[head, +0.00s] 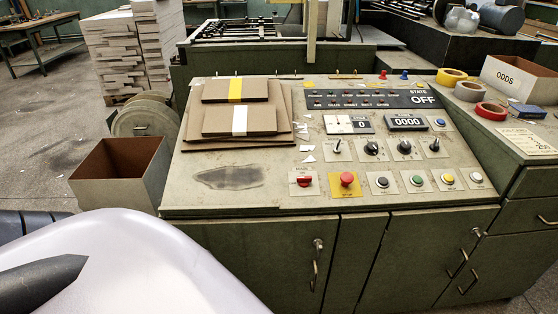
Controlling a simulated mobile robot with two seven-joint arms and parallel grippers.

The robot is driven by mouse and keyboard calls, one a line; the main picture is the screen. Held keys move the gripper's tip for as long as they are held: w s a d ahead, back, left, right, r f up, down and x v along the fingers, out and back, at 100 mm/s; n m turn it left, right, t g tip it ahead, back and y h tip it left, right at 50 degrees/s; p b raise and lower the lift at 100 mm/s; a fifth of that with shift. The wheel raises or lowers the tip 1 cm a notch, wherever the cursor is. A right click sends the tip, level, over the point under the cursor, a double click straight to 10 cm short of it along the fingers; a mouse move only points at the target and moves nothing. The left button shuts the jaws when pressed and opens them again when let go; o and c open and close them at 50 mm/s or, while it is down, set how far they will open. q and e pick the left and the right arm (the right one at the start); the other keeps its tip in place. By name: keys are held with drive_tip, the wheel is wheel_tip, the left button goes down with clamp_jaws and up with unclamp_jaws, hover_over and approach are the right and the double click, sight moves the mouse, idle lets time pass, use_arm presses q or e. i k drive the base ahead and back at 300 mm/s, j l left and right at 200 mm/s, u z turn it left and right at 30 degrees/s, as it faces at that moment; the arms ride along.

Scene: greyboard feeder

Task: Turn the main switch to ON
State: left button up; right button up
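The control panel (270,205) of a green-grey cabinet fills the middle of the head view. A red rotary switch (304,182) sits on a white plate at the front of the panel, left of the red mushroom button (347,179). The small lettering above it looks like MAIN, but is hard to read. The state display (423,99) at the upper right reads OFF. Neither of my grippers can be made out. Pale and dark parts of my own body cover the lower left.
Stacked brown boards (240,120) with yellow and white bands lie on the panel's left. Several black knobs and coloured push buttons fill its right. An open brown-lined bin (120,172) stands left of the cabinet. Tape rolls (491,111) and an ODDS box (520,80) are at right.

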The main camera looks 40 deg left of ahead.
sight(302, 180)
drive_tip(key=i+l+u, duration=0.15)
drive_tip(key=u, duration=0.3)
drive_tip(key=i+l+u, duration=0.25)
drive_tip(key=u, duration=0.25)
drive_tip(key=i+l, duration=0.05)
drive_tip(key=i, duration=0.05)
